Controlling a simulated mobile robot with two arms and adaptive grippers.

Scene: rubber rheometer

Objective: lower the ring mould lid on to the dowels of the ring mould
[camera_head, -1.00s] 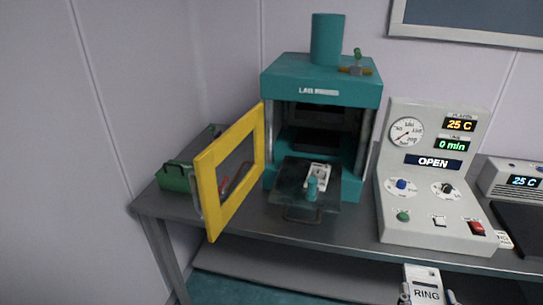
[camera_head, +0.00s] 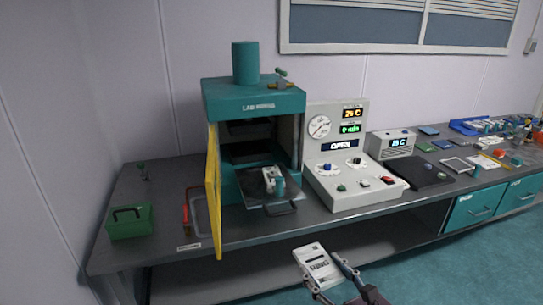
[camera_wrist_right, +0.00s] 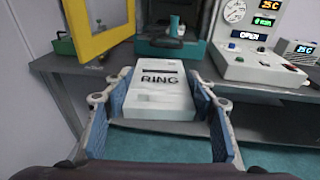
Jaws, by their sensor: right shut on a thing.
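The ring mould lid (camera_head: 312,258) is a white slab printed "RING". It is held in front of the bench, below the level of its top. My right gripper (camera_head: 327,272) is shut on it. In the right wrist view, the blue finger pads lie along both sides of the lid (camera_wrist_right: 160,95). A small pale block with a teal cylinder, probably the ring mould (camera_head: 268,176), sits on the dark pulled-out plate of the press. Its dowels are too small to make out. My left gripper is not in view.
The teal lab press (camera_head: 253,100) has its yellow guard door (camera_head: 213,190) swung open, left of the plate (camera_head: 258,198). The control console (camera_head: 350,185), reading OPEN and 25 C, stands to the right. A green box (camera_head: 130,222) stands at the left end of the bench (camera_head: 160,195).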

